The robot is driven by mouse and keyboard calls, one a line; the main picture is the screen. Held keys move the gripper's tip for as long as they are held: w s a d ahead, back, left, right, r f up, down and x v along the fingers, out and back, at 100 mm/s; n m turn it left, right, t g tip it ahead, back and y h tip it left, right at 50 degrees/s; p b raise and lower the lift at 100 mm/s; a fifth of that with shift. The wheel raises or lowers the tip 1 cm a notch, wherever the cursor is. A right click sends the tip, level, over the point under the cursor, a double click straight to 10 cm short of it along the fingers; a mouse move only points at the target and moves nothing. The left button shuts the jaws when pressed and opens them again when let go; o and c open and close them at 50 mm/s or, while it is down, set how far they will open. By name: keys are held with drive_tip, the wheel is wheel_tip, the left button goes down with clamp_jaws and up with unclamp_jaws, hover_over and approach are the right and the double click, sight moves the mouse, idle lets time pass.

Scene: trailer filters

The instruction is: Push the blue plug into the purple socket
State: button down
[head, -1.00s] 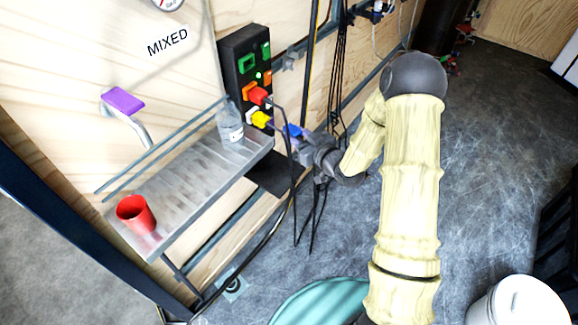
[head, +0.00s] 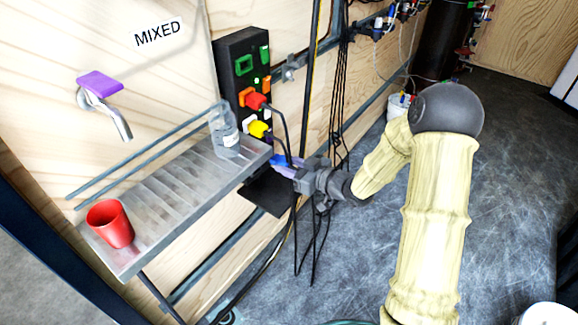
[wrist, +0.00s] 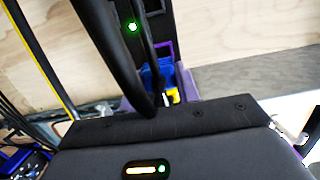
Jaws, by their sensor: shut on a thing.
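My gripper (head: 290,167) is shut on the blue plug (head: 282,160), beside the lower end of the black socket panel (head: 232,55). In the wrist view the blue plug (wrist: 152,76) sits between the fingers, partly hidden by a thick black cable. A purple square outline, apparently the purple socket (wrist: 163,46), shows just beyond the plug in that view. I cannot tell whether the plug touches or enters the socket.
A red plug (head: 254,100) and a yellow plug (head: 258,129) are on the panel above my gripper. A metal shelf (head: 165,200) at left holds a clear bottle (head: 222,128) and a red cup (head: 110,223). Black cables hang beside the gripper.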

sight(273, 157)
drive_tip(key=shift+r, duration=0.1)
drive_tip(key=shift+r+x, duration=0.2)
drive_tip(key=shift+x, duration=1.2)
drive_tip(key=shift+r+x, duration=0.2)
drive_tip(key=shift+x, duration=1.2)
drive_tip(key=shift+p+x, duration=0.4)
drive_tip(key=shift+x, duration=0.75)
drive_tip(key=c, duration=0.9)
unclamp_jaws()
drive_tip(key=shift+r, duration=0.1)
drive_tip(key=p+v, duration=0.3)
drive_tip(key=v, duration=1.4)
drive_tip(key=shift+s+d, duration=0.15)
